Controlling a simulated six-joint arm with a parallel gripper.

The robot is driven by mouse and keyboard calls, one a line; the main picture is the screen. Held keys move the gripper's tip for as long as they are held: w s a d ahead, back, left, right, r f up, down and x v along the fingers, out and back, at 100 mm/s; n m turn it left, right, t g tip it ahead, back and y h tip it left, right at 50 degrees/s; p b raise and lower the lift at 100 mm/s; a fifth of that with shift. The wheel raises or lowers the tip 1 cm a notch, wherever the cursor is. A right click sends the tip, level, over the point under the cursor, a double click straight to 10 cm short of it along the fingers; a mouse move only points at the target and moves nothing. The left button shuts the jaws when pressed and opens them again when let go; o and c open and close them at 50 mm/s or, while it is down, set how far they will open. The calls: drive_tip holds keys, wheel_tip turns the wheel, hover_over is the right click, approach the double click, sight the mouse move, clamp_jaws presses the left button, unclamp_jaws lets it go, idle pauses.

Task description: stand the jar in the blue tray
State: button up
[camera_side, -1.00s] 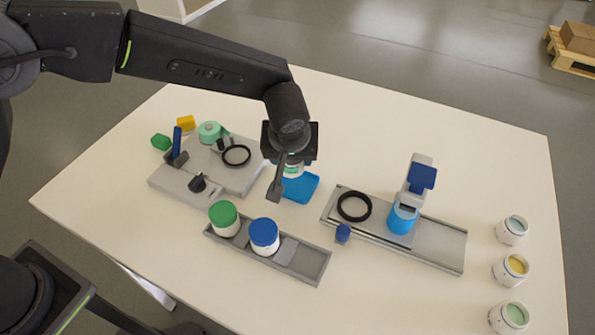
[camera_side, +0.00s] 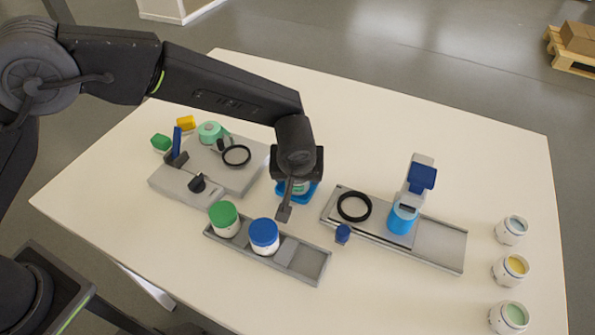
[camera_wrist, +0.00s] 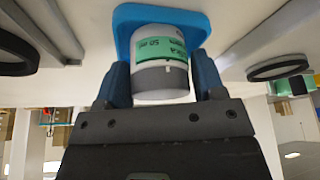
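The jar (camera_wrist: 160,55) is white with a green label and a grey band at the end nearer my gripper. In the wrist view it sits between the two blue fingers of my gripper (camera_wrist: 161,78), which appear to touch its sides. The blue tray (camera_wrist: 128,22) lies directly behind the jar's far end. In the side view the tray (camera_side: 281,190) shows around the jar (camera_side: 299,187), under my gripper (camera_side: 297,181). The jar looks upright in or just over the tray; the contact at its base is hidden.
A grey rack (camera_side: 313,262) in front holds a green-lidded jar (camera_side: 224,219) and a blue-lidded jar (camera_side: 264,237). A grey fixture (camera_side: 227,176) with a black ring stands left, another (camera_side: 438,246) right. Several open jars (camera_side: 511,230) stand at the right edge.

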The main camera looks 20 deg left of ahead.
drive_tip(key=shift+o, duration=1.4)
drive_tip(key=v, duration=1.2)
drive_tip(key=shift+s+r, duration=0.1)
drive_tip(key=shift+r, duration=0.1)
drive_tip(key=s+a+r+m+h, duration=0.1)
drive_tip(key=s+a+r, duration=0.2)
drive_tip(key=a+r, duration=0.35)
drive_tip(key=s+a+r+m, duration=0.1)
drive_tip(key=s+a+r, duration=0.25)
drive_tip(key=a, duration=0.65)
drive_tip(key=s+a+m+t, duration=0.1)
drive_tip(key=s+a+m, duration=0.1)
drive_tip(key=s+a, duration=0.8)
drive_tip(key=s, duration=0.4)
drive_tip(key=shift+s+t+h, duration=0.2)
drive_tip(key=shift+t+h, duration=0.1)
drive_tip(key=shift+h, duration=0.1)
